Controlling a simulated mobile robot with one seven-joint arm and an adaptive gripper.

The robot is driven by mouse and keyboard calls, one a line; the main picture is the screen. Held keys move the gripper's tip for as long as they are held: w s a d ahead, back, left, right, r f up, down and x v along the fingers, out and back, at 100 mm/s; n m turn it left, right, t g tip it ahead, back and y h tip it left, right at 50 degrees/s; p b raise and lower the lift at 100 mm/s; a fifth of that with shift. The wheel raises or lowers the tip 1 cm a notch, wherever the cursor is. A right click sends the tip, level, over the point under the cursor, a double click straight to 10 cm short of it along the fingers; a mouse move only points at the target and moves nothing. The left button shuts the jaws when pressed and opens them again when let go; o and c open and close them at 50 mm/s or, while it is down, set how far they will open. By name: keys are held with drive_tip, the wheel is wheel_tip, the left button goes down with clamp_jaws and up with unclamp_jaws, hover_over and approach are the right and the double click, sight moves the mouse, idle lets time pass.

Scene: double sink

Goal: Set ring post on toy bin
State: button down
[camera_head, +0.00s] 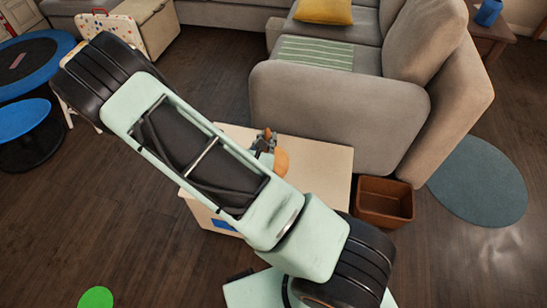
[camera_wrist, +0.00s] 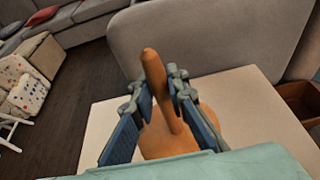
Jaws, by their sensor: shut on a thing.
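The ring post is an orange-brown peg on a round base. In the wrist view its peg (camera_wrist: 153,65) stands up between my gripper's fingers (camera_wrist: 160,88), which are shut on it. In the head view the ring post's base (camera_head: 282,162) shows beside my gripper (camera_head: 266,140), partly hidden by my arm. Both are over the flat top of a cream box (camera_head: 328,165) with a blue patch on its front; this may be the toy bin. The box top also fills the lower wrist view (camera_wrist: 250,115). I cannot tell whether the base touches it.
An open brown bin (camera_head: 385,203) stands on the floor right of the cream box. A grey sofa (camera_head: 335,110) is close behind the box. A round blue-grey mat (camera_head: 478,182) lies at right. A blue trampoline (camera_head: 30,65) is at far left.

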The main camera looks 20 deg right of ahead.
drive_tip(key=shift+d+f, duration=0.1)
drive_tip(key=shift+d, duration=0.05)
drive_tip(key=w+f+b, duration=0.5)
drive_tip(key=w+f, duration=0.7)
drive_tip(key=w, duration=0.1)
drive_tip(key=shift+w+d+f, duration=0.3)
drive_tip(key=shift+w+f, duration=0.1)
drive_tip(key=shift+f, duration=0.15)
drive_tip(key=c, duration=1.9)
unclamp_jaws()
